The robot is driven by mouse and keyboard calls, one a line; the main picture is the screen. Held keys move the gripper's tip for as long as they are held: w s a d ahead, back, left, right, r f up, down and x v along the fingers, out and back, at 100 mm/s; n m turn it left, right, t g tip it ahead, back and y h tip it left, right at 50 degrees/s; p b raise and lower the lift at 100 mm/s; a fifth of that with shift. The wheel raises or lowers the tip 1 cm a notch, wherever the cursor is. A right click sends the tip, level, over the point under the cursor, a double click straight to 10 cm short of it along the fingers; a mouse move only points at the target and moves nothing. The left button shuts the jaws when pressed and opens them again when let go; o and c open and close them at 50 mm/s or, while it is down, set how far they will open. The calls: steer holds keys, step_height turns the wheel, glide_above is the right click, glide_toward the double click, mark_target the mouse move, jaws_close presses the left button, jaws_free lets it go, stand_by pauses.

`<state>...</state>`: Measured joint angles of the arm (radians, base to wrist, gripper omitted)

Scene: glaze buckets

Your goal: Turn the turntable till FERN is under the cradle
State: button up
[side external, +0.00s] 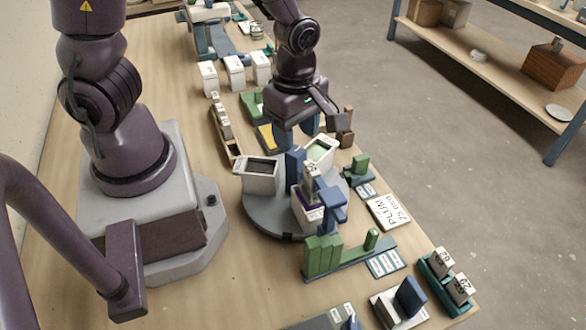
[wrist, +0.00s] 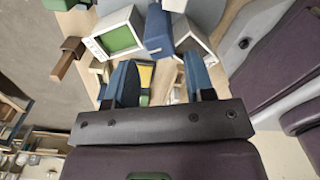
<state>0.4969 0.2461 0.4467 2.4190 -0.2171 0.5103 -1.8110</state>
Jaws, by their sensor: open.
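The grey round turntable (side external: 262,218) carries white square buckets around a blue centre post (side external: 294,163). A bucket with green glaze (side external: 321,150) is at the far right side of the disc; it also shows in the wrist view (wrist: 118,39). A bucket with a dark inside (side external: 261,177) is at the left. A bucket with purple glaze (side external: 307,213) is at the near side, under the blue cradle (side external: 332,203), which has a grey piece at it. I cannot read the bucket labels. My gripper (side external: 300,128) is open and empty, above the far side of the turntable near the green-glaze bucket.
A card reading PLUM 25 min (side external: 388,212) lies right of the turntable. A green stand (side external: 335,253) is in front. Several white pots (side external: 235,72) and a wooden rack (side external: 226,130) stand behind at left. Teal rack (side external: 447,283) with tiles is at front right.

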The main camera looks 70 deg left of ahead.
mark_target(296, 150)
steer(key=shift+n, duration=0.9)
steer(key=shift+f, duration=0.1)
steer(key=shift+f, duration=2.15)
steer(key=c, duration=0.9)
steer(key=shift+o, duration=0.2)
steer(key=m, duration=0.6)
steer(key=shift+m, duration=1)
